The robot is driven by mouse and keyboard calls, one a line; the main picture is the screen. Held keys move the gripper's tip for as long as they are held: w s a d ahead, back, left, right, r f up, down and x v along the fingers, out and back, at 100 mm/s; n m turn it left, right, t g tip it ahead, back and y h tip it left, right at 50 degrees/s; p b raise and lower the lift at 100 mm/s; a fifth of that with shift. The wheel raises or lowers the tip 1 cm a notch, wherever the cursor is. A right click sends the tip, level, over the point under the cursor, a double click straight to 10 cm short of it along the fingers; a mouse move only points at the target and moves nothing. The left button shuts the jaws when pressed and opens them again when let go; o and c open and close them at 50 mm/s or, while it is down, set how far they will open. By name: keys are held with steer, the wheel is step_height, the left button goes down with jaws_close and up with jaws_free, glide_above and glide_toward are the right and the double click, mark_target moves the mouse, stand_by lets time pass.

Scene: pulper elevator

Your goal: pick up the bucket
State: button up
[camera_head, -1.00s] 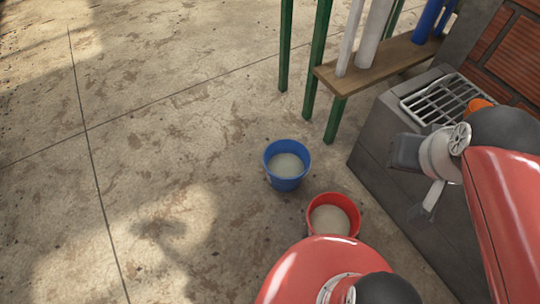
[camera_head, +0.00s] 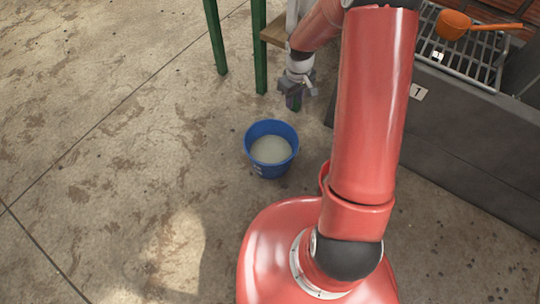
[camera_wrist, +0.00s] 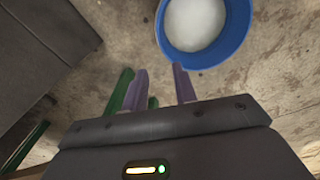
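A blue bucket (camera_head: 268,171) with pale contents stands upright on the concrete floor in the head view. In the wrist view the blue bucket (camera_wrist: 238,48) is at the top right, cut off by the frame edge. My gripper (camera_head: 294,100) is beyond and slightly right of the blue bucket in the head view, apart from it. The wrist view shows my gripper's two purple fingers (camera_wrist: 160,86) spread apart with nothing between them.
A grey block counter (camera_head: 450,125) with a metal grate (camera_head: 452,62) and an orange scoop (camera_head: 453,25) is at the right. Green legs (camera_head: 215,38) of a wooden bench stand behind my gripper. The floor left of the blue bucket is clear.

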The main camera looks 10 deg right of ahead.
steer(key=y+b, duration=0.1)
steer(key=b, duration=0.1)
glide_above(288, 135)
step_height(288, 135, down, 16)
steer(key=shift+n+g, duration=0.4)
steer(key=f, duration=0.2)
steer(key=f+b, duration=0.1)
steer(key=f, duration=0.2)
steer(key=shift+w, duration=0.2)
steer(key=shift+r, duration=0.1)
jaws_close()
steer(key=shift+r, duration=0.1)
